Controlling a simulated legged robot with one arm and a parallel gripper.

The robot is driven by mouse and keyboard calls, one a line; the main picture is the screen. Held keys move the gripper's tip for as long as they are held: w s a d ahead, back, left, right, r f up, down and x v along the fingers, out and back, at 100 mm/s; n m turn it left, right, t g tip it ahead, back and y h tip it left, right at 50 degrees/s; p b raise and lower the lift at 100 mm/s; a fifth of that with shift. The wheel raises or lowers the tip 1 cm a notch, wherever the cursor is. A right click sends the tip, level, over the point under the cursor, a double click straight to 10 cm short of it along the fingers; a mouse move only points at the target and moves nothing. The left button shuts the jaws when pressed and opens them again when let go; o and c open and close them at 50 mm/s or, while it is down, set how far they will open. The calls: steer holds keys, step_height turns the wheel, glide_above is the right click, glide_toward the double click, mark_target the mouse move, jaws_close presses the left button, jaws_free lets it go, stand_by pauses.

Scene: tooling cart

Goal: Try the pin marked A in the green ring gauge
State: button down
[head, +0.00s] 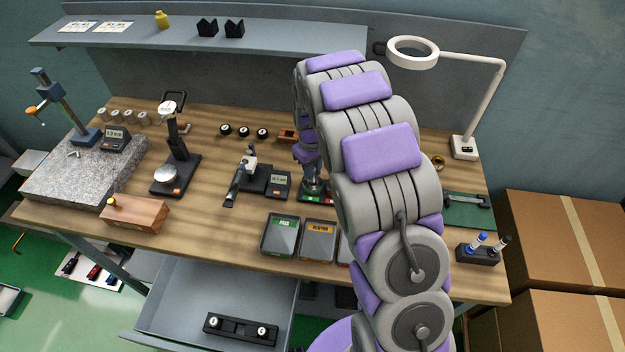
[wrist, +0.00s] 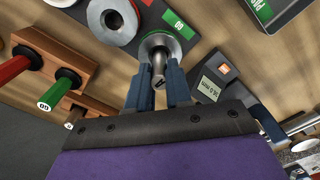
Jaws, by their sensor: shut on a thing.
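In the wrist view my gripper (wrist: 157,92) is shut on a steel pin (wrist: 158,68), whose near end face carries a dark mark that looks like A. The pin points away from me at the ring gauge (wrist: 174,47) beside a green GO label (wrist: 180,22). Its far end is at the ring's bore; I cannot tell how deep it sits. A second, larger-looking steel ring (wrist: 99,28) lies just left of it. In the head view my gripper (head: 313,184) is low over the gauge base with green and red labels (head: 314,198); the pin is hard to make out there.
A wooden rack with red-handled (wrist: 18,66) and green-handled (wrist: 62,88) plug gauges stands close on the left in the wrist view. A digital readout (wrist: 213,85) is close on the right. In the head view, PASS (head: 280,236) and REWORK (head: 318,241) trays line the front edge.

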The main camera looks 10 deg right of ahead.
steer(key=shift+r, duration=0.55)
steer(key=shift+r+p, duration=1.2)
steer(key=shift+r, duration=1.25)
